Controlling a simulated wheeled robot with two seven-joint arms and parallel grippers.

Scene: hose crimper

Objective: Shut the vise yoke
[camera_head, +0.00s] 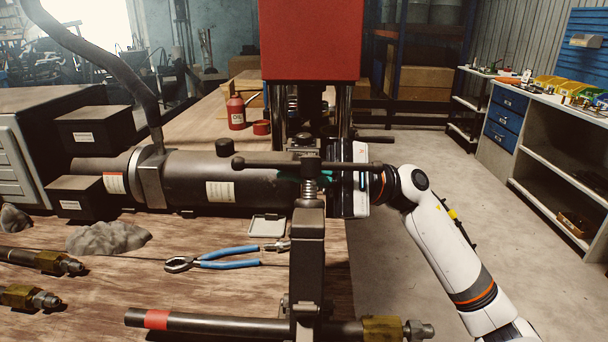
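The vise yoke (308,235) is a dark metal upright at the front of the bench, with a threaded screw (309,188) and a long T-handle (290,163) on top. A dark hose (220,325) with a red band and a brass end fitting (382,329) lies across the yoke's foot. I cannot tell whether the yoke is latched. My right gripper (318,183) comes in from the right at the height of the screw, with a teal part showing near it. Its fingertips are largely hidden behind the screw and handle, so contact and opening are unclear. My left gripper is out of view.
A large dark cylinder (220,178) lies behind the yoke, next to a red press block (311,40). Blue-handled pliers (228,258), a grey rag (108,237) and brass-fitted hoses (45,260) lie on the wooden bench to the left. The floor at right is clear.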

